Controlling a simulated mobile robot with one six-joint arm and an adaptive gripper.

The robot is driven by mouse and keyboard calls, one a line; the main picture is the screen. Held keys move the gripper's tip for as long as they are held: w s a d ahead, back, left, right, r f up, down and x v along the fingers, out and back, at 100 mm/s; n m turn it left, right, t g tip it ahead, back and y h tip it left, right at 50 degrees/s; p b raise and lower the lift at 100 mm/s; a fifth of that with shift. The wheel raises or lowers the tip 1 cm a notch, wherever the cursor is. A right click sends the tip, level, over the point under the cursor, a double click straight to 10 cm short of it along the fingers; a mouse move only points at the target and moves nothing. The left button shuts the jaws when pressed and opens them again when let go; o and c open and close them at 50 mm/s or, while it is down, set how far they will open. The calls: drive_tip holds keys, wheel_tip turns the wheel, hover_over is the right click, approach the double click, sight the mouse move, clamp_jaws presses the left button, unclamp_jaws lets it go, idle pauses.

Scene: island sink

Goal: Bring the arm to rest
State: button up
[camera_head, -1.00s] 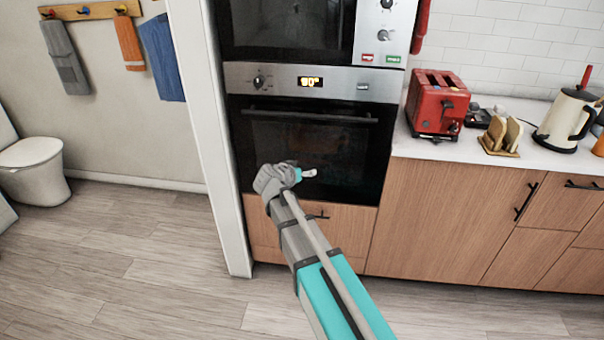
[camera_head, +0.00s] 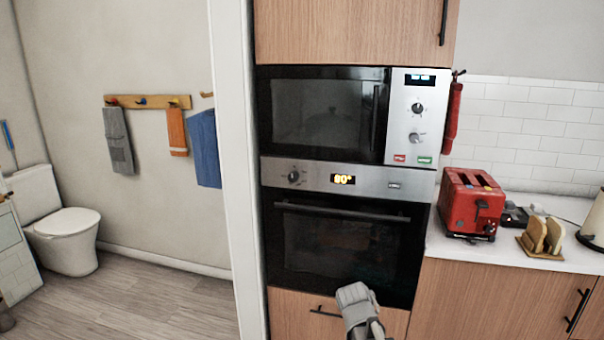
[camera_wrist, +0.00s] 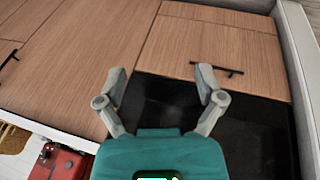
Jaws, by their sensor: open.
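My gripper shows in the wrist view (camera_wrist: 161,88), with its two grey fingers spread apart and nothing between them. Beyond the fingers are the dark oven door and the wooden cabinet fronts.
The oven (camera_head: 345,245) is shut and its display is lit, with a microwave (camera_head: 325,115) above. A red toaster (camera_head: 470,203) and a toast rack (camera_head: 542,236) stand on the white counter (camera_head: 455,250). A toilet (camera_head: 65,235) stands at left; the floor (camera_head: 150,305) before it is clear.

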drive_tip(key=s+f+n+g+y, duration=0.1)
drive_tip(key=s+n+g+y, duration=0.15)
drive_tip(key=s, duration=0.45)
wheel_tip(320, 180, up, 12)
drive_tip(key=s+p, duration=0.1)
drive_tip(key=p, duration=1.1)
drive_tip(key=shift+a+y, duration=0.45)
